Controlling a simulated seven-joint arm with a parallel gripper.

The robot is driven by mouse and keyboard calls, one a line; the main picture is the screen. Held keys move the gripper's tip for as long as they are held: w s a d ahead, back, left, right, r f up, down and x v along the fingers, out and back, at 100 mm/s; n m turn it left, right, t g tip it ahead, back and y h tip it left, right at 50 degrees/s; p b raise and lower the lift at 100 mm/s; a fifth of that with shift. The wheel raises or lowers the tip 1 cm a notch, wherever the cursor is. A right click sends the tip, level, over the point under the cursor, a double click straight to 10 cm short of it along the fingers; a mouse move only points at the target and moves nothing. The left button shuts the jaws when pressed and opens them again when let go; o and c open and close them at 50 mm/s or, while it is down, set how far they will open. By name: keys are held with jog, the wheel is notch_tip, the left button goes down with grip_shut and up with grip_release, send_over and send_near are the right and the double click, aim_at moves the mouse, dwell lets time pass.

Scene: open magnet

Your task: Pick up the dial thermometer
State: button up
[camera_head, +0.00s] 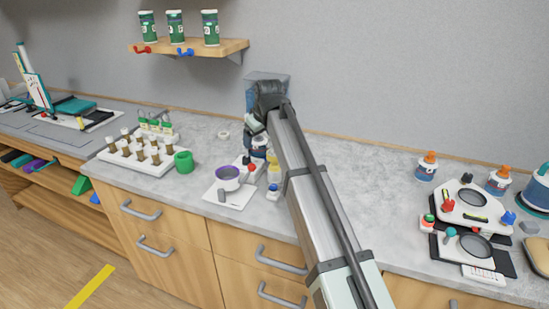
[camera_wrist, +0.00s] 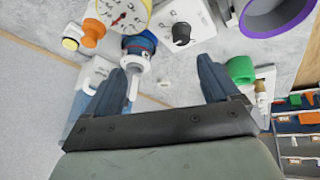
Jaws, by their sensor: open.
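The dial thermometer (camera_wrist: 124,14) appears to be the round yellow-rimmed white dial with a red needle, cut off by the top edge of the wrist view. In the head view a small yellow object (camera_head: 273,174), likely the same thing, stands on the counter beside my arm, partly hidden. My gripper (camera_wrist: 164,66) is open, its two dark fingers spread with nothing held between them. The dial lies beyond the fingertips, up and to the left, apart from them. In the head view my gripper (camera_head: 253,124) is over the back of the counter, near the wall.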

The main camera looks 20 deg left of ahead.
notch_tip(320, 180, up, 3)
jog(key=m+g, duration=0.1)
jog(key=m, duration=0.1)
send_over(274, 160)
jog(key=d, duration=0.3)
jog(key=x, duration=0.9)
jog(key=shift+w+d, duration=0.1)
jog(key=shift+w, duration=0.1)
jog(key=shift+s+x, duration=0.25)
jog(key=shift+x, duration=1.05)
jog(key=shift+s+x, duration=0.2)
jog(key=shift+x, duration=1.1)
jog(key=shift+f, duration=0.1)
jog(key=shift+c, duration=0.4)
jog(key=c, duration=1.1)
